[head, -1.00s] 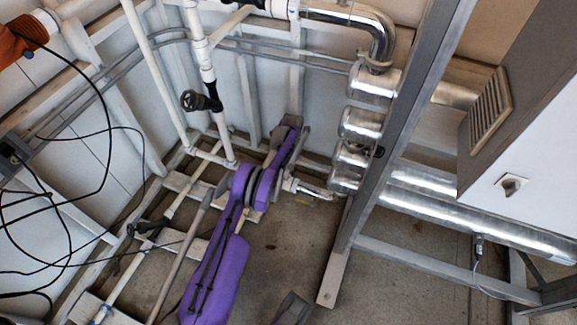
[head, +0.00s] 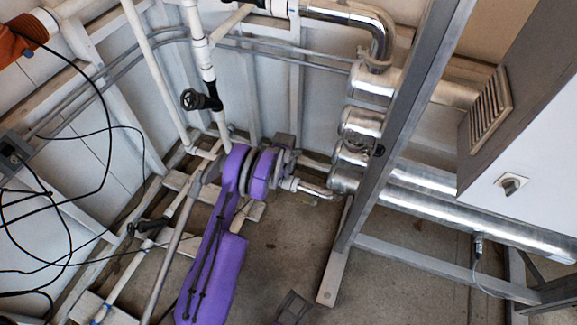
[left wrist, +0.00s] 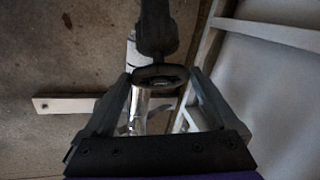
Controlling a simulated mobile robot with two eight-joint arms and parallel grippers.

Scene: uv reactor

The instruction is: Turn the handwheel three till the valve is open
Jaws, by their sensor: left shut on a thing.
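In the left wrist view my left gripper (left wrist: 161,76) is shut on a dark, oval handwheel (left wrist: 160,73), one finger on each side of it. A dark stem or valve body (left wrist: 157,28) rises beyond the wheel, with white and shiny pipe near it. In the head view my purple left arm hides this wheel; the wrist end (head: 284,160) is beside a white pipe fitting (head: 290,184). I cannot read a number on the wheel. Part of my right gripper (head: 293,307) shows at the bottom edge; its jaw state is unclear.
Another black handwheel (head: 189,100) sits on the upright white pipe, and a black valve handle (head: 150,226) is at lower left. A steel post (head: 407,125) and shiny pipes (head: 470,215) stand right of my left arm. Black cables (head: 75,175) hang at left. Bare floor lies below centre.

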